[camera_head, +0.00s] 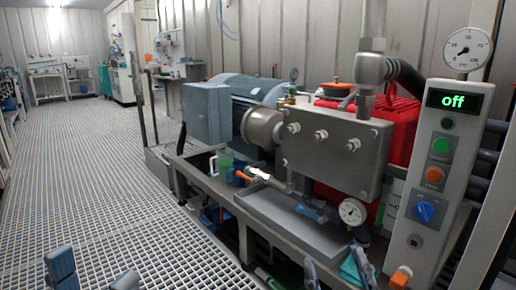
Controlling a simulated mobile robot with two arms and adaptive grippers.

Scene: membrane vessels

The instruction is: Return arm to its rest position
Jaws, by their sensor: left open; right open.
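My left gripper (94,274) shows at the bottom left edge, with its two fingertips spread apart and nothing between them. It is over the grated floor (110,190), clear of the machine. My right gripper (337,271) shows at the bottom, right of the middle, with its fingertips apart. It is in front of the machine's lower frame, below the small pressure gauge (352,212). I see nothing held in it. Both arms behind the fingertips are out of the picture.
A pump unit with a grey metal block (338,152), blue motor (245,95) and red housing (399,125) fills the right half. A control panel (440,200) reads "off". Orange and blue valve handles stick out. The grated aisle at left is free.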

